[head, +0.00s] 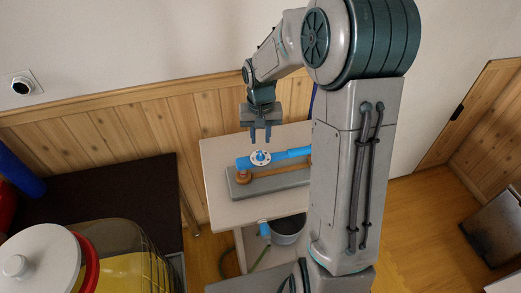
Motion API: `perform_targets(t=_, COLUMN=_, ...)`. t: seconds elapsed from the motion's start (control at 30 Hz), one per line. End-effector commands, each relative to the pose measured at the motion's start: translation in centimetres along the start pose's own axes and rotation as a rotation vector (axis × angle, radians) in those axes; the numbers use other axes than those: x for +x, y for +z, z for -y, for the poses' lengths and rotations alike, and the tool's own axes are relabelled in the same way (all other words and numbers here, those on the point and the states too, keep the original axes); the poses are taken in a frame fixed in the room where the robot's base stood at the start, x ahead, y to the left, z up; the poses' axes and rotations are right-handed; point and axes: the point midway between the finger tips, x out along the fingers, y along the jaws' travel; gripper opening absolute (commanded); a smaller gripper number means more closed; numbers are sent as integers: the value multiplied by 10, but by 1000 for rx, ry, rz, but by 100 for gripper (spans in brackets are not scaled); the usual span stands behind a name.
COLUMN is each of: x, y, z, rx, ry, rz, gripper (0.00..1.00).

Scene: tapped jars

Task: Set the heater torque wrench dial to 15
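A blue torque wrench (286,154) lies on a grey stand on the light table. Its round white dial (260,158) with a blue centre faces up at the left end of the wrench. The dial's markings are too small to read. My gripper (260,139) points down just above the dial. Its two fingers are apart with nothing visible between them. I cannot tell whether the fingertips touch the dial. The wrench's right end is hidden behind my arm.
The grey stand (280,184) sits on the light table (222,156). A metal pot (288,232) is lower down, below the tabletop. A dark table (105,195) at left bears a large jar with yellow contents (125,270) and a white lid (45,262). A wood-panelled wall is behind.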

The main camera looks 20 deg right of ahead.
Motion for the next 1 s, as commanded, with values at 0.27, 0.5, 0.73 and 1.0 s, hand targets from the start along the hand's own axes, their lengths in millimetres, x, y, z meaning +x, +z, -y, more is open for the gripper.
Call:
perform_targets(t=0.27, x=26, y=0, z=0, rx=0, ry=0, rz=1, gripper=26)
perform_targets(t=0.5, x=45, y=0, z=0, rx=1, ry=0, rz=1, gripper=26)
perform_targets(t=0.73, x=53, y=0, z=0, rx=0, ry=0, rz=0, gripper=26)
perform_targets(t=1.0, x=59, y=0, z=0, rx=0, ry=0, rz=0, gripper=26)
